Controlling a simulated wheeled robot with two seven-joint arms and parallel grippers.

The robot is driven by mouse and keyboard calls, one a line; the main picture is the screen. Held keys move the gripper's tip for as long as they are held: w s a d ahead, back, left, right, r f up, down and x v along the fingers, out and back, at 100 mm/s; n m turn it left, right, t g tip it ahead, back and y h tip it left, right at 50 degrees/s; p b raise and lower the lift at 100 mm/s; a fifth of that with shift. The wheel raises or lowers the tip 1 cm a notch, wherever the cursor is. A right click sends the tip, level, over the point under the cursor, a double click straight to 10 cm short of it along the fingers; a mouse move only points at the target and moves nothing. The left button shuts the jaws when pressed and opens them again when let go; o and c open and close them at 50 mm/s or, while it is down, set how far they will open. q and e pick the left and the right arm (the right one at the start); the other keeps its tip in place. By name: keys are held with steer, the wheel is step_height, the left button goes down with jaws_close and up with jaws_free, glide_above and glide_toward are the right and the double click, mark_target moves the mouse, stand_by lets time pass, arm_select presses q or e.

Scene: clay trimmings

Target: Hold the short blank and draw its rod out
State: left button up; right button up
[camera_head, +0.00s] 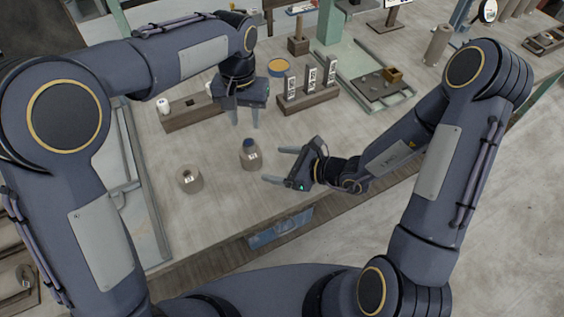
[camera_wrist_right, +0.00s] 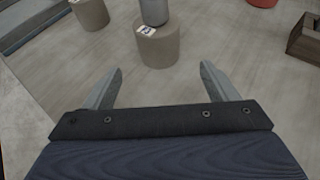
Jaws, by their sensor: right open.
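A grey-brown cylindrical blank (camera_head: 251,160) with a small label stands upright on the bench, a dark blue-grey rod (camera_head: 249,144) rising from its top. In the right wrist view this blank (camera_wrist_right: 158,50) and its rod (camera_wrist_right: 154,12) stand ahead of the fingers. A second labelled blank (camera_head: 189,181) stands to its left, with a dark round spot on top. I cannot tell which blank is shorter. My left gripper (camera_head: 245,125) is open, fingers pointing down, above and behind the rod, apart from it. My right gripper (camera_head: 273,164) is open and empty, to the right of the rodded blank, facing it.
A wooden block with white items (camera_head: 188,117) and a rack of numbered uprights (camera_head: 308,98) stand behind. A metal frame runs along the left bench side. The bench around the blanks is clear.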

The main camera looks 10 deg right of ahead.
mark_target(248, 142)
steer(key=x, duration=0.7)
steer(key=shift+a, duration=0.1)
steer(key=shift+r, duration=0.1)
steer(key=c, duration=1.2)
arm_select(q)
steer(key=shift+o, duration=1.9)
steer(key=shift+r+m, duration=0.25)
steer(key=shift+m, duration=0.05)
step_height(248, 142, down, 10)
steer(key=m, duration=0.3)
